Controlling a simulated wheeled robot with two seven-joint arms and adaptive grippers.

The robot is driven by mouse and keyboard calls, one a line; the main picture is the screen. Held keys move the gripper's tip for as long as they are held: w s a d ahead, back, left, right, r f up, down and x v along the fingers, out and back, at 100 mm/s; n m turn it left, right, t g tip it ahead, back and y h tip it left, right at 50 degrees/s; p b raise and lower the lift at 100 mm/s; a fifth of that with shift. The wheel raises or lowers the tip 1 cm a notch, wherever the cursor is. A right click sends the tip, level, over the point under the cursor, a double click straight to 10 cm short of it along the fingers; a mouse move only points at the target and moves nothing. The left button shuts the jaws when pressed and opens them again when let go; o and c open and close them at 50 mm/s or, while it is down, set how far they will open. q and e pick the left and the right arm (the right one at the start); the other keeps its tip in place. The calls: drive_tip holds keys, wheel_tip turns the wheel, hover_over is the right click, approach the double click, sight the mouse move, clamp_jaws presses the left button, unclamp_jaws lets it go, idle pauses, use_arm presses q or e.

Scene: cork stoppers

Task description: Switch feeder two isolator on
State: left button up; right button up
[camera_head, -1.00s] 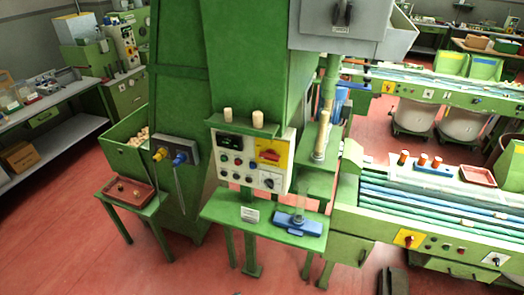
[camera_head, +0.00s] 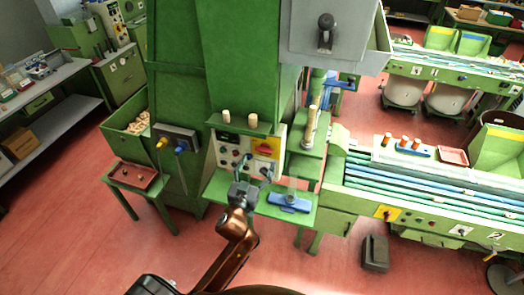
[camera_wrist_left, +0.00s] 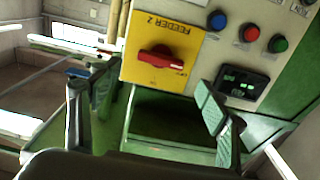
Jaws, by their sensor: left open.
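The feeder two isolator is a red rotary handle (camera_wrist_left: 162,58) on a yellow plate (camera_wrist_left: 190,40) lettered "FEEDER 2" in the left wrist view. The handle lies roughly along the plate's width, with small lettering near one end. In the head view the yellow plate (camera_head: 266,147) is at the upper right of the control panel (camera_head: 231,158). My left gripper (camera_head: 254,174) is in front of the panel, below the plate. In the left wrist view its open, empty fingers (camera_wrist_left: 160,100) stand on either side, apart from the handle. My right gripper is out of view.
Push buttons (camera_wrist_left: 250,33) and a dark display (camera_wrist_left: 243,82) sit beside the isolator. A green shelf with two corks (camera_head: 252,118) is above the panel. A lower green shelf holds a blue fixture (camera_head: 289,202). A conveyor stands at right.

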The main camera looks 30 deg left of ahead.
sight(263, 152)
use_arm(q)
drive_tip(key=p+x, duration=0.1)
drive_tip(key=x, duration=0.5)
drive_tip(key=shift+c, duration=0.2)
drive_tip(key=c, duration=1.1)
